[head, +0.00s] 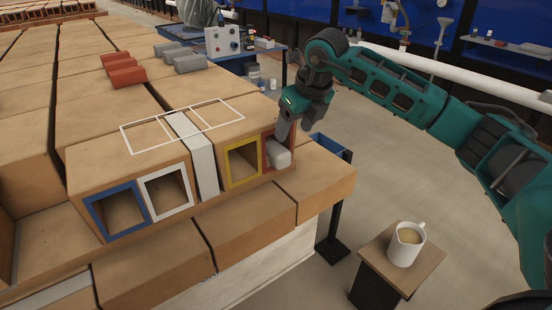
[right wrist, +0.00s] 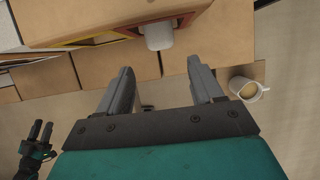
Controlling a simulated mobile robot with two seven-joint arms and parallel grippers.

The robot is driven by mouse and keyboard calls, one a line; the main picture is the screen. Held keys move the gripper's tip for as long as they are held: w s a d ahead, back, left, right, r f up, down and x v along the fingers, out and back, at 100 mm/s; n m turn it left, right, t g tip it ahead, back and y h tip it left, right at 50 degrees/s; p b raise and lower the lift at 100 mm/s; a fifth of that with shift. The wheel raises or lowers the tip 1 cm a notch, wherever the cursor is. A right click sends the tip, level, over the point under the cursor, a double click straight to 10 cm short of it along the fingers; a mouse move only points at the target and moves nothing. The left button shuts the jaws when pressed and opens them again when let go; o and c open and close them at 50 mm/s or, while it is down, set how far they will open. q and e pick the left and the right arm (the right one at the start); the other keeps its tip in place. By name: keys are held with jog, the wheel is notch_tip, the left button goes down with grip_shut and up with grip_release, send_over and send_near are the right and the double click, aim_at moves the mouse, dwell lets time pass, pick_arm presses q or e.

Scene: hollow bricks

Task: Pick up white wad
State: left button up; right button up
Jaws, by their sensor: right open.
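The white wad (head: 278,154) is a pale rounded plug at the mouth of the red-framed hollow (head: 266,150) of a brick. It sticks out a little; its back is hidden inside. In the right wrist view the wad (right wrist: 158,37) lies beyond and between my fingertips. My right gripper (head: 283,126) is just above the wad in the head view, pointing down. In the right wrist view its fingers (right wrist: 160,66) are apart with nothing between them. My left gripper (right wrist: 40,134) is small at the lower left of the right wrist view, away from the wad.
Blue (head: 118,211), white (head: 168,193) and yellow (head: 243,164) framed hollows line the same brick front. A white strip (head: 196,157) stands between bricks. A cup (head: 406,243) of drink stands on a small stand (head: 374,262) at right. Red and grey blocks lie on the bricks behind.

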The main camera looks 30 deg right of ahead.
aim_at(284, 153)
jog(key=b+x, duration=0.1)
jog(key=x, duration=0.5)
jog(key=shift+a+f, duration=0.1)
jog(key=b+x, duration=0.1)
jog(key=x, duration=0.4)
jog(key=shift+f, duration=0.1)
jog(key=c, duration=0.7)
